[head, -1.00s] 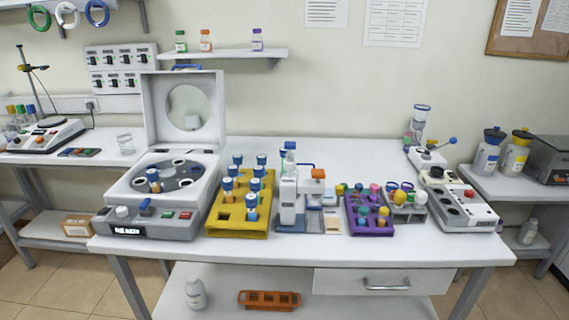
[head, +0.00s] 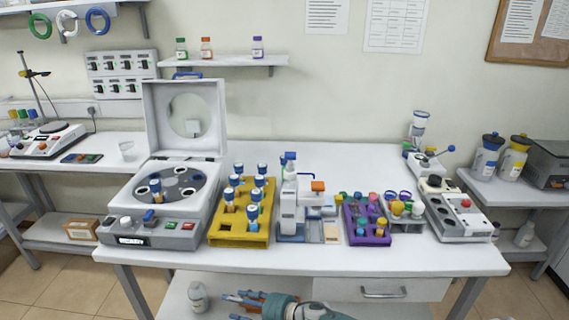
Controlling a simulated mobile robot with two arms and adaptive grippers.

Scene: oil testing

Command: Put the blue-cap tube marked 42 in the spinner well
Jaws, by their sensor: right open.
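Several blue-cap tubes (head: 252,213) stand upright in the yellow rack (head: 238,241). Their markings are too small to read, so I cannot tell which is 42. The spinner (head: 150,228) stands to the left of the rack with its lid raised. Its dark round rotor (head: 172,182) has several pale-ringed wells, and a blue-capped tube (head: 156,188) shows in it at the front left. My right gripper (head: 232,306) is open and low at the bottom edge, in front of the table and below its top, away from the tubes. My left gripper is out of view.
A white device with a blue top (head: 289,205) stands close to the rack's right side. A purple rack (head: 370,239) with coloured caps is further right. A drawer (head: 383,289) hangs under the tabletop. The table's front strip is clear.

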